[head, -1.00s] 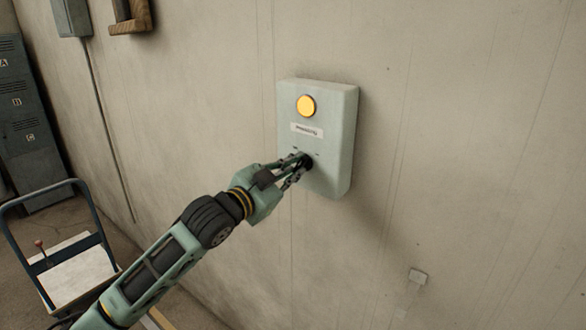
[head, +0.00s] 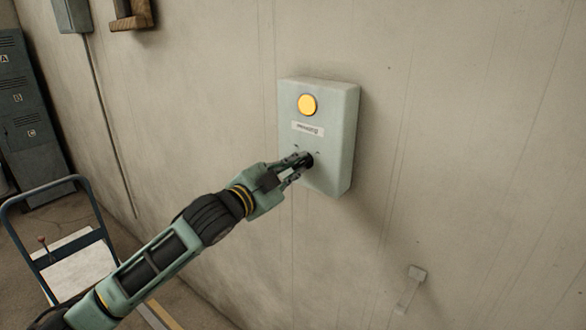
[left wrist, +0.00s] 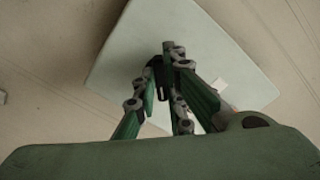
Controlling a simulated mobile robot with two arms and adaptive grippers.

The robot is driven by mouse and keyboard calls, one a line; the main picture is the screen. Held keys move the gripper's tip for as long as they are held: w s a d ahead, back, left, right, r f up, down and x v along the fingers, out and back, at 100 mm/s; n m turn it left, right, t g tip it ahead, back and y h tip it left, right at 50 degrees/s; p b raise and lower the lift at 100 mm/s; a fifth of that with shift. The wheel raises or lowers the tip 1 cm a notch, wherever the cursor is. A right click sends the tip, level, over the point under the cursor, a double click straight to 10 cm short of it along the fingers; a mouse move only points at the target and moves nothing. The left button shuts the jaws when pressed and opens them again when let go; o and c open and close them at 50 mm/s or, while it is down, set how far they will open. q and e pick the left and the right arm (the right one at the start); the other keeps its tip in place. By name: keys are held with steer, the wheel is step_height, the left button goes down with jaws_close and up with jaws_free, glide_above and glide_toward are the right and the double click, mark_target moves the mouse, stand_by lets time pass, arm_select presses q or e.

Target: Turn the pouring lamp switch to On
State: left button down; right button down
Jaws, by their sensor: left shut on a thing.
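The lamp switch box (head: 335,130) is a pale green box on the wall in the head view, with a yellow lamp (head: 307,105) at its top and a small label (head: 308,128) below. The black switch knob (head: 308,160) is low on its face, partly hidden by my fingers. My left gripper (head: 299,162) is shut on the knob. In the left wrist view the box face (left wrist: 165,35) looks tilted and the gripper fingers (left wrist: 165,75) close around the dark knob (left wrist: 157,72). Which mark the knob points to cannot be told. My right gripper is not in view.
A blue-framed cart (head: 75,255) stands on the floor at the left. Grey lockers (head: 25,120) stand behind it. A grey box (head: 72,15) and a wooden bracket (head: 130,15) are on the wall, upper left. A small wall fitting (head: 416,273) is at lower right. The wall around the box is clear.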

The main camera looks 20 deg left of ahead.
arm_select(q)
steer(key=c, duration=1.8)
jaws_free()
steer(key=shift+v, duration=6.05)
